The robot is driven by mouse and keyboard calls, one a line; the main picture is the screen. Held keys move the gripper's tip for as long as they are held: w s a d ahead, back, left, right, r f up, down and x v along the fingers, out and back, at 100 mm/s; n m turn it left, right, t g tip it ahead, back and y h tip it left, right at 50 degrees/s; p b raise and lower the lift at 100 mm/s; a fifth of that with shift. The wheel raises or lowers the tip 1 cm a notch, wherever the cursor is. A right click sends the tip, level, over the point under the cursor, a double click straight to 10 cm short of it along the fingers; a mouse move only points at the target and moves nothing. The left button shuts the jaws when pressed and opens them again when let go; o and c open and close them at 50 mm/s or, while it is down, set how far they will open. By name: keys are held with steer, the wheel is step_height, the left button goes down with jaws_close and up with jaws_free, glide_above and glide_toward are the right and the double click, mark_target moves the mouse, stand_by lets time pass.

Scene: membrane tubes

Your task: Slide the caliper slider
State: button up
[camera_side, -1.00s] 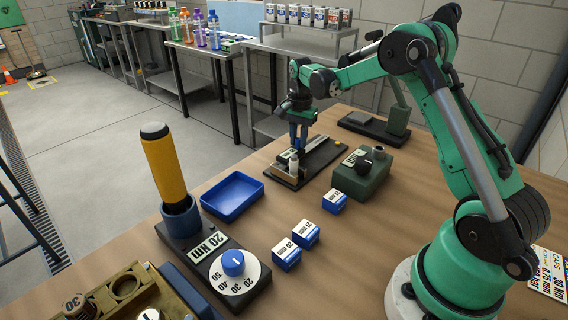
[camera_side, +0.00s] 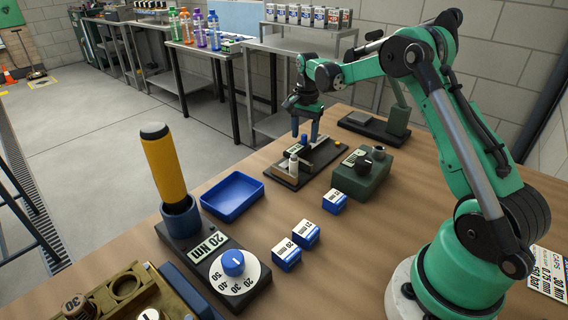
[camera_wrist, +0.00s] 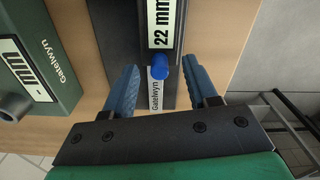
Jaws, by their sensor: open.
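The caliper is a black base (camera_side: 325,160) on the wooden table, with a pale bar and a small cream post near its front end. In the wrist view the base (camera_wrist: 140,40) carries a "22 mm" label and a "Gatelwyn" label. A round blue knob (camera_wrist: 161,66), seemingly on the slider, stands between these labels. My gripper (camera_side: 305,140) is over the caliper with its fingers spread. In the wrist view my gripper (camera_wrist: 165,82) has its two blue fingers on either side of the knob's line, apart from it and holding nothing.
A green box (camera_side: 360,178) with a dark knob stands close to the caliper's right. Blue labelled blocks (camera_side: 306,233), a blue tray (camera_side: 232,194) and a torque stand (camera_side: 212,262) with a yellow-handled tool (camera_side: 165,168) are nearer the camera. A dark stand (camera_side: 372,127) is behind.

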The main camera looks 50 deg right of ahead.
step_height(320, 180, up, 5)
steer(key=shift+r, duration=0.1)
stand_by(0.3)
steer(key=shift+a+r, duration=0.1)
steer(key=shift+a, duration=0.1)
steer(key=s+a+r+n+t, duration=0.2)
steer(key=s+a+r+n, duration=0.15)
steer(key=a, duration=0.25)
steer(key=s+a+r+n+t, duration=0.2)
steer(key=a+r+n, duration=0.1)
steer(key=a+n, duration=0.25)
steer(key=s+a+f+n+t, duration=0.2)
steer(key=s+a+n+t, duration=0.1)
steer(key=s+a+n, duration=0.3)
steer(key=shift+s+a+f+n, duration=0.35)
steer(key=shift+s+a+n, duration=0.05)
steer(key=shift+s+a, duration=0.55)
